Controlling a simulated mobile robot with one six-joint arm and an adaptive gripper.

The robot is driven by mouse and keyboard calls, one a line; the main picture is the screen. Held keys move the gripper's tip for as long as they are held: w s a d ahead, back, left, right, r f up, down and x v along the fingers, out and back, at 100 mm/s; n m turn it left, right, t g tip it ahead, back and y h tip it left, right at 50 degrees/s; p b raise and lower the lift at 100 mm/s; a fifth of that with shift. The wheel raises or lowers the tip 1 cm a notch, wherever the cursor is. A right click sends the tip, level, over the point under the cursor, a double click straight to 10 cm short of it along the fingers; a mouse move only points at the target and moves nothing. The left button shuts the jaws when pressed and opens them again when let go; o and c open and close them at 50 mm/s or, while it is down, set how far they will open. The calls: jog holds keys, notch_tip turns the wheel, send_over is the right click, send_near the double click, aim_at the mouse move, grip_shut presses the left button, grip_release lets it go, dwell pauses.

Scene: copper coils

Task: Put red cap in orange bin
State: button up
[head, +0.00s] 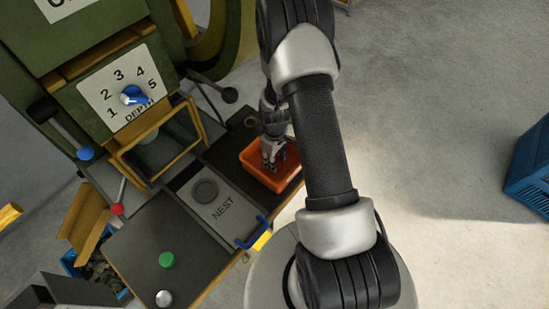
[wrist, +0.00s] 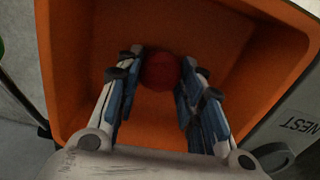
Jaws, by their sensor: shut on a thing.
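The red cap (wrist: 160,72) shows in the wrist view as a dark red round thing between my fingertips. My gripper (wrist: 158,80) is shut on it, with a finger on each side. The orange bin (head: 254,160) stands on the bench in the head view, and my gripper (head: 272,158) points down into it. In the wrist view the bin (wrist: 240,65) surrounds the cap and fingertips. I cannot tell whether the cap touches the bin floor. In the head view my gripper hides the cap.
Left of the bin is a plate marked NEST (head: 221,208) with a round recess. A blue handle (head: 252,233) stands at its front. A blue crate (head: 530,170) stands on the floor at right.

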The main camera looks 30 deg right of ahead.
jog(key=o, duration=1)
jog(key=shift+f, duration=0.1)
jog(key=s+a+r+m+t+p, duration=0.1)
jog(key=s+a+r, duration=0.1)
jog(key=r, duration=1)
jog(key=s+a+r+t+p, duration=0.1)
jog(key=a+r+p, duration=0.15)
jog(key=r, duration=0.85)
jog(key=s+a+r+m+p, duration=0.1)
jog(key=s+a+r, duration=0.15)
jog(key=r, duration=0.95)
jog(key=shift+s+a+r+m+t, duration=0.45)
jog(key=shift+s+a+r, duration=0.45)
jog(key=shift+s+r, duration=1.1)
jog(key=shift+s+a+r+m+t, duration=0.45)
jog(key=shift+s+a+r, duration=0.55)
jog(key=shift+s, duration=1.75)
jog(key=shift+s+a+r+m+t, duration=0.45)
jog(key=shift+s+a+r, duration=0.35)
jog(key=shift+s+r, duration=1.25)
